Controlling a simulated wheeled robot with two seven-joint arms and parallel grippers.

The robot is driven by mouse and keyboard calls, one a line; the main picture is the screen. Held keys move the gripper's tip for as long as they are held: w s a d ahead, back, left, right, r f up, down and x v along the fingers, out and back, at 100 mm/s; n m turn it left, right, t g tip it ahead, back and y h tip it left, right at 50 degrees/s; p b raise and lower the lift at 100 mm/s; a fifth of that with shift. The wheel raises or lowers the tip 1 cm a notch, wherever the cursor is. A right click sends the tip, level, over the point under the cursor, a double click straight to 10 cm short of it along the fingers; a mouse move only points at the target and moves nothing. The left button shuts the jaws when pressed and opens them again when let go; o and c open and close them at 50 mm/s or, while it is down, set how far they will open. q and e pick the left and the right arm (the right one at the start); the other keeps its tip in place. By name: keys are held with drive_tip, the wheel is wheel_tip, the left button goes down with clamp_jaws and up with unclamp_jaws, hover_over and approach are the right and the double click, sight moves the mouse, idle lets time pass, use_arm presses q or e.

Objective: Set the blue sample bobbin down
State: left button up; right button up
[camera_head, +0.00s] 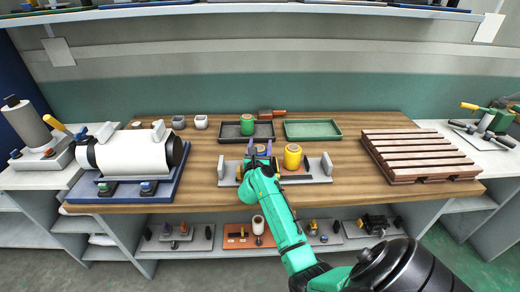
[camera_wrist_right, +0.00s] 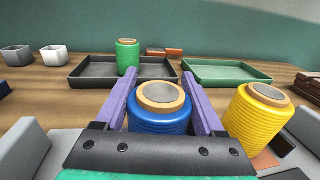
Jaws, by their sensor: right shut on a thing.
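The blue sample bobbin (camera_wrist_right: 160,116) stands upright between the purple fingers of my right gripper (camera_wrist_right: 161,100) in the right wrist view. The gripper is shut on it. In the head view my right gripper (camera_head: 259,155) reaches over the grey holder (camera_head: 223,170) on the bench, and the arm mostly hides the blue bobbin. A yellow bobbin (camera_head: 292,157) stands just to the right of the blue one; it also shows in the right wrist view (camera_wrist_right: 258,113). Whether the blue bobbin touches the holder cannot be told. My left gripper is not in view.
Behind are a dark tray (camera_head: 228,138) with a green bobbin (camera_head: 247,125) and an empty green tray (camera_head: 312,130). A slatted wooden rack (camera_head: 420,155) stands right, a white cylindrical machine (camera_head: 130,153) left. Small cups (camera_head: 201,122) stand back left. Wooden bench (camera_head: 350,185) is bare at front right.

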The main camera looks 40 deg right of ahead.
drive_tip(key=shift+r, duration=0.1)
drive_tip(key=o, duration=1.5)
drive_tip(key=shift+s+a, duration=0.1)
drive_tip(key=v, duration=1.2)
